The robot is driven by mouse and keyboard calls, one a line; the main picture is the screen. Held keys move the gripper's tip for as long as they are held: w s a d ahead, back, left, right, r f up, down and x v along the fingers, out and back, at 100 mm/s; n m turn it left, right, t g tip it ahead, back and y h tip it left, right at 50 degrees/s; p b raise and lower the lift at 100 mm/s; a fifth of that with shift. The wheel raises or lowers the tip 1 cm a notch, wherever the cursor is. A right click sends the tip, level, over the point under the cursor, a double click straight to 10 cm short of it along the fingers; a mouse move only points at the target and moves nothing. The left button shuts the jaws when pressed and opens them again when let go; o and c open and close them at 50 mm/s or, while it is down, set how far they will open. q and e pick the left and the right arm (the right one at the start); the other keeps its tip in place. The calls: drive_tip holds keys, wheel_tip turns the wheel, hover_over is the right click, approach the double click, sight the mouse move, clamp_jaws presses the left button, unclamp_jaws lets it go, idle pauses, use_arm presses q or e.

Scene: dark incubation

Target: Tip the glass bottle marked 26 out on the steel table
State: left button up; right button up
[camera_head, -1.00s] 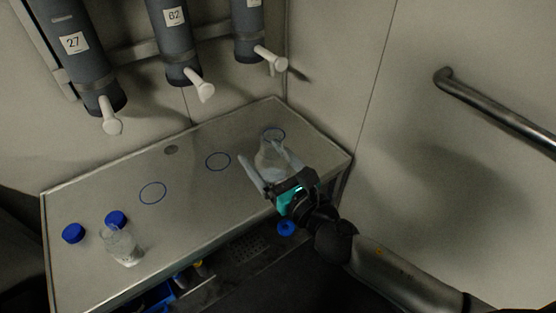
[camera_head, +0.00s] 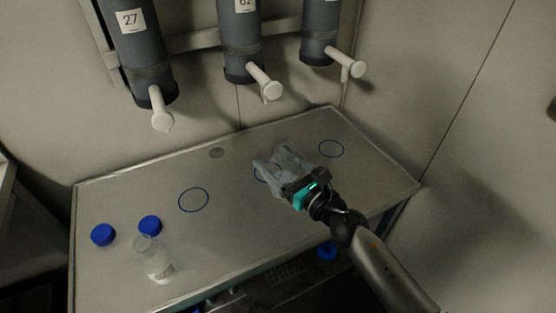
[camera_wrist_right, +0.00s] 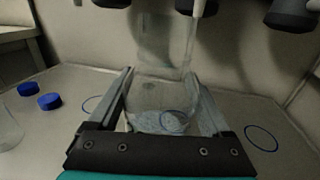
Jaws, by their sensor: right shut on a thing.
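A clear glass bottle (camera_head: 285,156) is between the fingers of my right gripper (camera_head: 277,166), which is shut on it. It is over the middle blue ring of the steel table (camera_head: 235,215); I cannot tell its exact height or tilt. In the right wrist view the bottle (camera_wrist_right: 160,98) stands between both fingers, and a blue ring shows through its glass. A second clear bottle (camera_head: 155,262) stands at the table's front left, with a small label low down. No number 26 is readable on either bottle. My left gripper is not in view.
Two blue caps (camera_head: 103,235) (camera_head: 150,225) lie at the table's left. The left ring (camera_head: 193,200) and right ring (camera_head: 331,149) are empty. Dark cylinders (camera_head: 140,45) with white spouts (camera_head: 162,112), some numbered 27 and 62, hang over the back edge. A wall closes the right side.

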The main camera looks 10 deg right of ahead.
drive_tip(key=shift+w+a+f+b, duration=0.2)
drive_tip(key=shift+f+b, duration=0.3)
drive_tip(key=shift+f, duration=0.2)
drive_tip(key=shift+w+a+f+b, duration=0.1)
drive_tip(key=shift+w+f+b, duration=0.05)
drive_tip(key=shift+f+b, duration=0.45)
use_arm(q)
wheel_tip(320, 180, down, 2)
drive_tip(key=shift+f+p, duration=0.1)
drive_tip(key=shift+p, duration=0.45)
use_arm(e)
drive_tip(key=a+f+n, duration=0.1)
drive_tip(key=n, duration=0.1)
drive_tip(key=f+n, duration=0.1)
drive_tip(key=n, duration=0.1)
drive_tip(key=s+a+f+n+g+h, duration=0.1)
drive_tip(key=f, duration=0.1)
drive_tip(key=shift+a+n, duration=0.35)
drive_tip(key=shift+n, duration=0.05)
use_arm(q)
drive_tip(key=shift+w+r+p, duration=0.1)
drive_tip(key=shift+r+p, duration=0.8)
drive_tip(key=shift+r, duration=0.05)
use_arm(e)
drive_tip(key=shift+w+d+r+n, duration=0.1)
drive_tip(key=shift+d+r+n, duration=0.3)
drive_tip(key=shift+n, duration=0.4)
